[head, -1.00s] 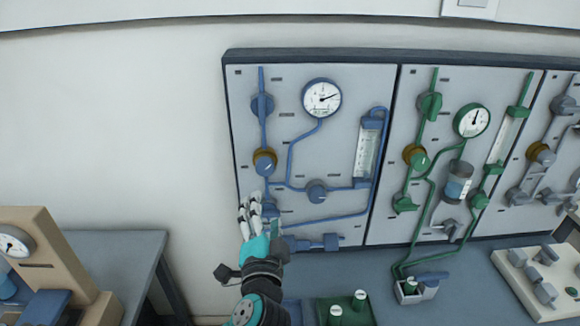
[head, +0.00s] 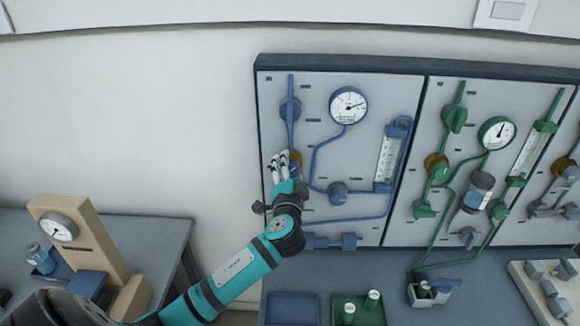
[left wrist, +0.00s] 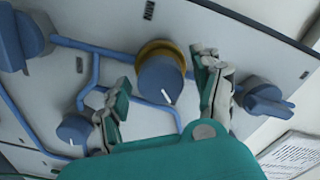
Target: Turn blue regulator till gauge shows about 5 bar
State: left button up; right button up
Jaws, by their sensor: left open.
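The blue regulator knob (left wrist: 160,82) with its brass collar sits on the blue wall panel (head: 300,215). In the left wrist view it lies between my open fingers, with a gap on each side, and its white mark points to the lower right. My right gripper is not in view.
Another blue knob (head: 338,193) is right of the gripper, and a blue valve (head: 290,110) is above it. Green panels (head: 430,110) stand to the right. Trays (head: 292,308) lie on the bench below. The wall left of the panel is bare.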

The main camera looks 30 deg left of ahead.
pick_arm(q)
jog(key=shift+w+a, duration=0.1)
jog(key=shift+w, duration=0.05)
jog(key=shift+c, duration=0.2)
jog(key=c, duration=1.2)
jog(key=shift+o, duration=0.2)
jog(key=shift+m+p, duration=0.65)
jog(key=shift+m, duration=0.85)
jog(key=o, duration=1.2)
